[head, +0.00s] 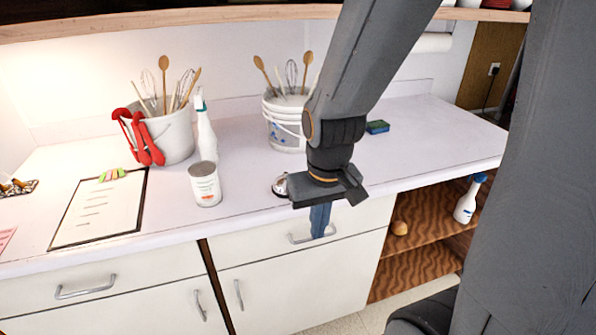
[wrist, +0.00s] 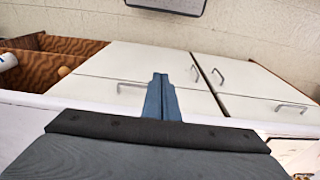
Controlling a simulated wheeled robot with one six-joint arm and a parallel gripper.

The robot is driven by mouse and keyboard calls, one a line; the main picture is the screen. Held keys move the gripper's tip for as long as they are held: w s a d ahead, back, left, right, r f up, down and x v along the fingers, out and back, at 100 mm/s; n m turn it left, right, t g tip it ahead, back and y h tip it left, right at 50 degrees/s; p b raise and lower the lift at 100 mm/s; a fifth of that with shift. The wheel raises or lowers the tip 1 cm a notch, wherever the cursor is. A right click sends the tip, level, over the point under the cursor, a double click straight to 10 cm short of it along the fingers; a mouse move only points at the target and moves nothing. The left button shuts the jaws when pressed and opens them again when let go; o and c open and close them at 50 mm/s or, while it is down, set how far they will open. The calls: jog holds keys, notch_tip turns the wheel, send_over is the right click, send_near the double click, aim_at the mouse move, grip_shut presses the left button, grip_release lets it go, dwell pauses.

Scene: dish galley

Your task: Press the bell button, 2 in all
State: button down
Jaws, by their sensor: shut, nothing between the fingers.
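The bell (head: 280,185) is a small silver dome on the white counter, near its front edge. In the head view its right side is hidden behind my gripper's dark body. My gripper (head: 320,236) is shut and empty, with its blue fingers pointing down. The fingers appear just to the right of the bell and in front of the counter edge, over a drawer front; their exact depth is hard to tell. In the wrist view the closed fingers (wrist: 160,80) show against the cabinet fronts. I cannot make out the bell there.
A can (head: 205,184) and a white spray bottle (head: 205,130) stand left of the bell. A clipboard (head: 72,236) lies further left. Two utensil buckets (head: 170,138) (head: 284,135) stand behind. A sponge (head: 377,127) lies at the back right; the right counter is mostly clear.

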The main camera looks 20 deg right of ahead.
jog(key=shift+a, duration=0.1)
jog(key=w+r+m+t+y+p, duration=0.1)
jog(key=w+r, duration=0.4)
jog(key=w, duration=0.7)
jog(key=w+d+r+t+y+p, duration=0.1)
jog(key=w+r+t+y+p, duration=0.3)
jog(key=w, duration=0.8)
jog(key=shift+r+m+t+p, duration=0.4)
jog(key=shift+r+t, duration=0.1)
jog(key=shift+r, duration=0.2)
jog(key=shift+d, duration=0.1)
notch_tip(320, 180, down, 6)
jog(key=b, duration=0.3)
jog(key=shift+f+b, duration=0.25)
jog(key=shift+b, duration=0.05)
notch_tip(320, 180, down, 2)
jog(key=b, duration=0.3)
jog(key=shift+f, duration=0.15)
